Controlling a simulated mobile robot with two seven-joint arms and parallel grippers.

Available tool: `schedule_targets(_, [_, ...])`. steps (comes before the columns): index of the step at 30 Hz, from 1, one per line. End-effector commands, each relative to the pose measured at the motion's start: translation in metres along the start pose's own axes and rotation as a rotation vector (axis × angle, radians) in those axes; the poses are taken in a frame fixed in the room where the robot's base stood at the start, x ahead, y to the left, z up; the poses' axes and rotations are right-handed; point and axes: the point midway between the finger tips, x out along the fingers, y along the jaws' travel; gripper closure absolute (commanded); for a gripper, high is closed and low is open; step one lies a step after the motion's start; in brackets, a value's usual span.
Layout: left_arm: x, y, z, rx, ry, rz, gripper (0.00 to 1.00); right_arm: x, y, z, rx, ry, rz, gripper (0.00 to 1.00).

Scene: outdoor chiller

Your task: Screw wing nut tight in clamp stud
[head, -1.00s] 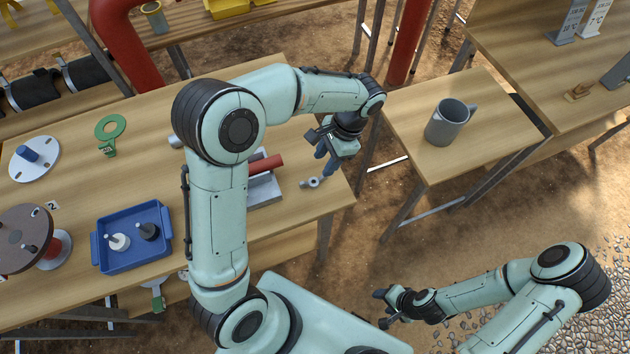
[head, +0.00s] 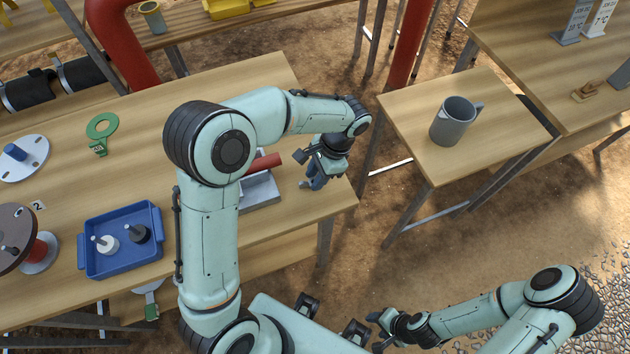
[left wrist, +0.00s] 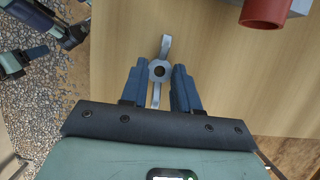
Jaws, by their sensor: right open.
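The grey wing nut (left wrist: 158,70) lies on the wooden table in the left wrist view, one wing pointing away and one back towards my palm. My left gripper (left wrist: 158,76) has its blue fingers on either side of the nut's round hub. Whether they press on it is unclear. In the head view my left gripper (head: 314,183) is down at the table's right end, hiding most of the nut. A red pipe (head: 264,163) lies in a grey clamp block (head: 262,192), partly behind my arm; I cannot make out the stud. My right gripper (head: 376,332) is open and empty, away from the table.
A blue tray (head: 122,267) with a white and a dark piece stands left. A grey mug (head: 455,122) stands on a separate small table.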

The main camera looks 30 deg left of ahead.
Motion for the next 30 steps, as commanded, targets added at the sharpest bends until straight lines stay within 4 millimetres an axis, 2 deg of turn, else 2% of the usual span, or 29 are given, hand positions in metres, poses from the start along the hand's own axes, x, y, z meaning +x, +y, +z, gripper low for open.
schedule_targets(8, [-0.003,0.000,0.001,0.000,0.000,0.000,1.00,-0.003,-0.001,-0.001,0.000,0.002,-0.001,0.47])
schedule_targets(27, [-0.063,-0.001,0.022,-0.001,0.003,-0.002,1.00,-0.050,-0.027,-0.027,-0.014,0.039,-0.013,0.47])
schedule_targets(30, [-0.068,-0.001,0.024,-0.001,0.001,-0.001,1.00,-0.053,-0.029,-0.029,-0.015,0.042,-0.015,0.47])
